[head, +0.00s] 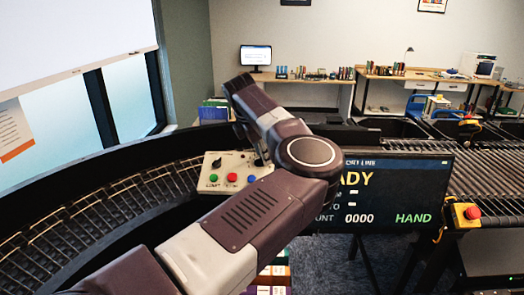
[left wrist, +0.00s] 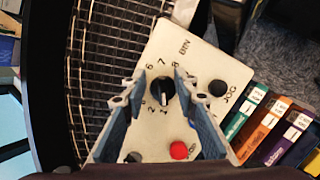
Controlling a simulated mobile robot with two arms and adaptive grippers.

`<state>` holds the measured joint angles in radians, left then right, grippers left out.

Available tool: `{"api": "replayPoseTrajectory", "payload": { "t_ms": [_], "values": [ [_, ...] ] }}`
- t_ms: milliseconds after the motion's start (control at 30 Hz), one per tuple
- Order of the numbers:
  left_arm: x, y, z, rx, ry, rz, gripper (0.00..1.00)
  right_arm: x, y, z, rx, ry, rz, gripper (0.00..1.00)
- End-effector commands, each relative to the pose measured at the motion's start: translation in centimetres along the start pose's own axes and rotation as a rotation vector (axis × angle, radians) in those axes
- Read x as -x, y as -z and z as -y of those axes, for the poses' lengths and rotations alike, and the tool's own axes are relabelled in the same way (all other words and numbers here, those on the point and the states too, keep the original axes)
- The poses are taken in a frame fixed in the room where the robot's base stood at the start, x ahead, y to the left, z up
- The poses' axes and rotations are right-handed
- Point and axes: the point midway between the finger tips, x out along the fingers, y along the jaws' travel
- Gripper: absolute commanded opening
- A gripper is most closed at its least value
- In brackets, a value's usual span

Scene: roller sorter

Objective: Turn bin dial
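The bin dial (left wrist: 163,88) is a round black knob with a white pointer mark, in the middle of a pale control panel (left wrist: 220,62) in the left wrist view. The numbers 1 to 8 ring it; the pointer faces the low numbers, near 1. My left gripper (left wrist: 163,84) is open, its two grey-blue fingers on either side of the dial. I cannot tell whether they touch it. In the head view, my left arm partly covers the panel (head: 209,187), and the gripper is mostly hidden behind the arm. My right gripper is not in view.
A red button (left wrist: 179,150) and a black jog button (left wrist: 217,88) sit near the dial. A curved roller conveyor (head: 75,215) runs beside the panel. A dark screen (head: 400,190) reading 0000 and HAND stands to the right. Books (left wrist: 268,125) are beside the panel.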

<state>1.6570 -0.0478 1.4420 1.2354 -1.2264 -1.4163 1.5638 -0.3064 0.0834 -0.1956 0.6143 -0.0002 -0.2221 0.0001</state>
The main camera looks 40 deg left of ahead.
Motion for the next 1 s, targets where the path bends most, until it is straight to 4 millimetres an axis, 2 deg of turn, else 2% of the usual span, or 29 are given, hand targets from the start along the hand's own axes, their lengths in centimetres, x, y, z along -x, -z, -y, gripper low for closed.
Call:
{"api": "replayPoseTrajectory", "payload": {
  "t_ms": [100,267,500,1000],
  "values": [
    [-0.3,0.2,0.0,0.001,-0.002,-0.003,0.26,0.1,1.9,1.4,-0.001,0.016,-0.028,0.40],
    [-0.3,0.1,0.0,0.001,-0.002,-0.002,0.26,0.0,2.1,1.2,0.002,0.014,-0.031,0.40],
    [-0.3,0.2,0.0,0.001,-0.001,-0.003,0.00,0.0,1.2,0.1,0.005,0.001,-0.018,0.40],
    [-0.4,0.3,0.0,-0.060,0.013,-0.005,0.00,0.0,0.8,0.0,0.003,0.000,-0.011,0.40]
  ]
}}
